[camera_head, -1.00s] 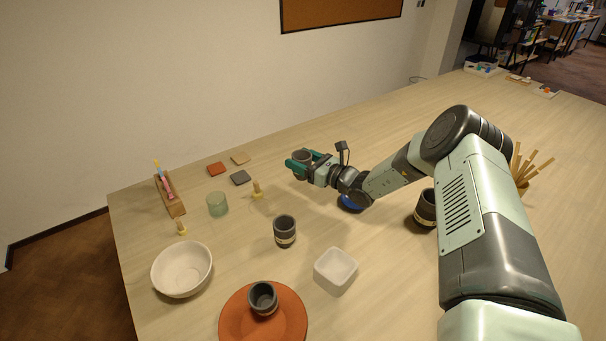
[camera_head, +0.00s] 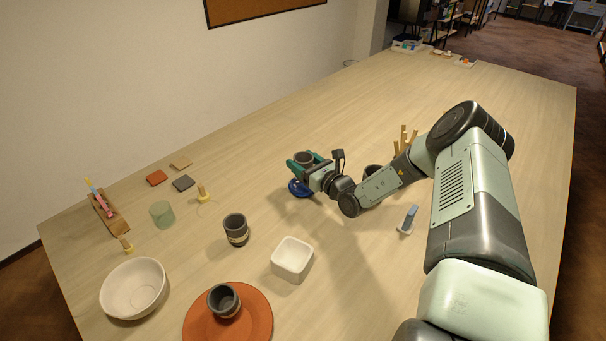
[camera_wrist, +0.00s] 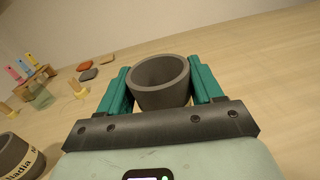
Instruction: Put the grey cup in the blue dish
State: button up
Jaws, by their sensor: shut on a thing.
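My gripper (camera_head: 306,160) is shut on the grey cup (camera_head: 304,158) and holds it upright. In the wrist view the cup (camera_wrist: 161,82) sits between the two green fingers (camera_wrist: 160,88), its open rim up and empty as far as I see. The blue dish (camera_head: 299,189) is on the table just below the gripper in the head view, partly hidden by it. The cup appears to be above the dish; the exact height gap cannot be told. The dish does not show in the wrist view.
A banded dark cup (camera_head: 236,231), a white square bowl (camera_head: 292,258) and an orange plate (camera_head: 255,322) bearing another dark cup (camera_head: 224,300) stand nearer. A white bowl (camera_head: 133,288) and a green glass (camera_head: 162,214) are left.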

jog(key=shift+f, duration=2)
jog(key=shift+f, duration=0.1)
jog(key=o, duration=1.1)
jog(key=shift+o, duration=0.2)
jog(key=v, duration=1.2)
